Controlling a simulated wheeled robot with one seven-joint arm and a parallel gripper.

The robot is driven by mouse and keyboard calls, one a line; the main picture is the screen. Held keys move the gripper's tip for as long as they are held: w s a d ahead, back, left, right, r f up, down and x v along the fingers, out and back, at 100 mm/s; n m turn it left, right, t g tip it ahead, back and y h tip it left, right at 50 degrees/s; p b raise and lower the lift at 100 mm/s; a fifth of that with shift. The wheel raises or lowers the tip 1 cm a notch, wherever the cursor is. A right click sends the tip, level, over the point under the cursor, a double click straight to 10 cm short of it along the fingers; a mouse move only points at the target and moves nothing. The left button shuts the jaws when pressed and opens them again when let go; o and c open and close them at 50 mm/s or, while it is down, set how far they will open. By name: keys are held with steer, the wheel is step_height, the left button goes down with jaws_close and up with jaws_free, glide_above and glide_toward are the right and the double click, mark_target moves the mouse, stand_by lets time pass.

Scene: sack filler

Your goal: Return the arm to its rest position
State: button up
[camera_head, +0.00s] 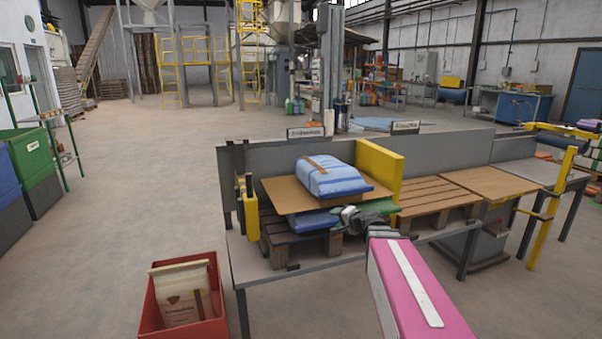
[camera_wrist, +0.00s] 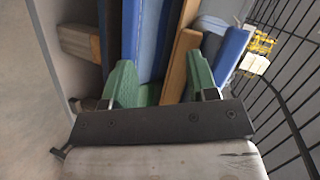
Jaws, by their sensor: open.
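My gripper (camera_head: 350,213) is open at the front of the left pallet (camera_head: 285,245), at the end of my pink arm. A blue and white sack (camera_head: 330,176) with a brown strap lies on a brown sheet (camera_head: 285,195) above the gripper. Another blue sack (camera_head: 300,220) lies under the sheet. The wrist view shows green shapes close beyond the dark gripper body (camera_wrist: 165,122), with blue and brown edges behind.
The pallet stands on a grey bench (camera_head: 250,270) with a back panel and a yellow divider (camera_head: 380,168). An empty wooden pallet (camera_head: 425,198) is to the right. A red bin (camera_head: 180,300) holding a paper sack is at the lower left. Open floor lies left of the bench.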

steer(key=s+a+f+n+g+h, duration=0.2)
steer(key=s+f+n+g, duration=0.4)
steer(key=s+f, duration=0.45)
steer(key=s+d+f+n+g+h, duration=0.1)
steer(key=s+d+f+g+h, duration=0.1)
steer(key=s, duration=0.3)
steer(key=s+d+f+n+g+h, duration=0.1)
steer(key=s+d+f+g+h, duration=0.1)
steer(key=s+f, duration=0.3)
steer(key=shift+d+g+h, duration=0.25)
steer(key=shift+g+h, duration=0.55)
steer(key=shift+h, duration=0.1)
